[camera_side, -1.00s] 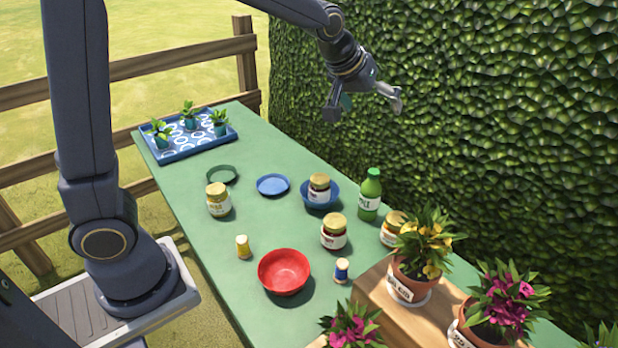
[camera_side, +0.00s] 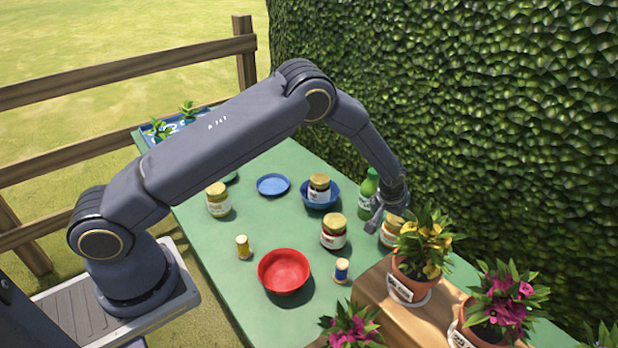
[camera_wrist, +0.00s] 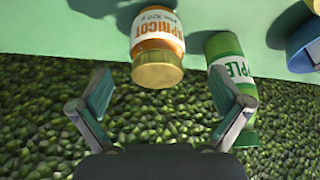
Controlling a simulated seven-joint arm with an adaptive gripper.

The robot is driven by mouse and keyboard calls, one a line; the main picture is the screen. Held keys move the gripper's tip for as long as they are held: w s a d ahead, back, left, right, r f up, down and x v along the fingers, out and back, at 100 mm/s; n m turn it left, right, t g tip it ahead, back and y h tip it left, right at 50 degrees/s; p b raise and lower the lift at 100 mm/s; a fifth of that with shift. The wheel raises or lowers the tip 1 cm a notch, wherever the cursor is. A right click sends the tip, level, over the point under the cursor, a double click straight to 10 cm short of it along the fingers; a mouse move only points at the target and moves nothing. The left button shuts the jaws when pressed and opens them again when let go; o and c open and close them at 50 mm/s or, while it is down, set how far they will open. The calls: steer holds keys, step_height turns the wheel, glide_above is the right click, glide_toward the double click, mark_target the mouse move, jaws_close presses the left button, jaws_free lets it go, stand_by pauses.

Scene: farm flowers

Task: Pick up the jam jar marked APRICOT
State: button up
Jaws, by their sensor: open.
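The apricot jar (camera_wrist: 157,45) shows in the wrist view with a gold lid, orange contents and a label reading APRICOT, upside down in that picture. In the side view the same jar (camera_side: 390,236) stands at the table's far edge, partly hidden by my gripper and a flower pot. My gripper (camera_side: 382,222) is above and close beside it. In the wrist view my gripper (camera_wrist: 161,108) is open, its fingers apart with nothing between them; the jar's lid lies just beyond the fingertips, roughly centred. I cannot tell whether they touch.
A green bottle (camera_side: 368,193) stands close beside the apricot jar; it shows near the right finger in the wrist view (camera_wrist: 232,75). A potted yellow flower (camera_side: 415,262) stands on a wooden crate (camera_side: 370,290) on the other side. A hedge (camera_side: 480,110) rises behind. Another jar (camera_side: 334,232) stands nearer.

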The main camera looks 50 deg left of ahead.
steer(key=x, duration=0.6)
steer(key=shift+w+d+f, duration=0.15)
steer(key=shift+w+f, duration=0.15)
steer(key=shift+f, duration=0.05)
steer(key=c, duration=1.5)
steer(key=shift+r, duration=0.1)
steer(key=shift+c, duration=0.7)
steer(key=shift+r, duration=0.1)
